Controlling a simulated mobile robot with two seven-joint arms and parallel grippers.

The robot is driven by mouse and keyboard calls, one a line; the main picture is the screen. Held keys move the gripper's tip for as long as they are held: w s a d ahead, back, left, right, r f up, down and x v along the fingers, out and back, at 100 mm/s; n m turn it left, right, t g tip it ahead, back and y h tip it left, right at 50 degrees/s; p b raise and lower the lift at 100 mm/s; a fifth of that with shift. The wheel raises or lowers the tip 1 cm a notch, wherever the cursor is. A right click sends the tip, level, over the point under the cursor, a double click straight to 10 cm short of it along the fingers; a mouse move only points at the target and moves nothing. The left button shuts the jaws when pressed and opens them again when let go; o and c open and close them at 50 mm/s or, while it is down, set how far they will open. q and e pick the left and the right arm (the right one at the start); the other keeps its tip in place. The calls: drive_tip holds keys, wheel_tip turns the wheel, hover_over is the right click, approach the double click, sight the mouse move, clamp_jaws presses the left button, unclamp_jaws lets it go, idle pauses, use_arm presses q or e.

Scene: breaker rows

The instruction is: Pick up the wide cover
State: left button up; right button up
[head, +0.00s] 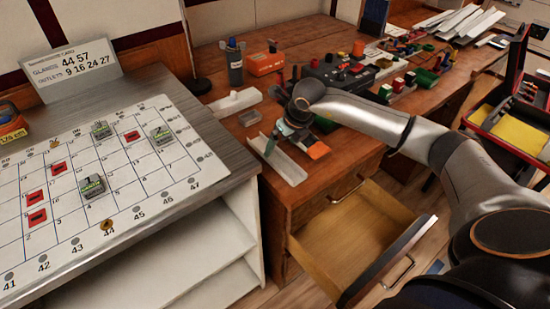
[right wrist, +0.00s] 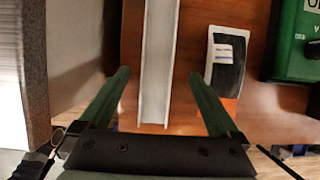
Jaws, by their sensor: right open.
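A long pale channel-shaped strip (head: 283,164), which looks like the wide cover, lies on the wooden desk near its left edge. It also shows in the right wrist view (right wrist: 158,55), running up the picture between my fingers. My right gripper (head: 268,147) is over the strip; in the right wrist view its green fingers (right wrist: 158,76) are apart, one on each side of it. Nothing is held. I cannot tell how high the fingertips are above the desk. Part of the strip is hidden by the gripper in the head view. My left gripper is not in view.
Another pale strip (head: 236,102) lies behind. A black-white-orange item (right wrist: 226,62) and a green device (right wrist: 295,40) are right of the strip in the wrist view. An open drawer (head: 350,235) juts out below. A numbered board (head: 120,200) lies on the left counter.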

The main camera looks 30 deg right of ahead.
sight(273, 157)
drive_tip(key=x, duration=0.5)
drive_tip(key=shift+a+f, duration=0.1)
drive_tip(key=shift+a, duration=0.05)
drive_tip(key=shift+c, duration=0.2)
drive_tip(key=c, duration=1.4)
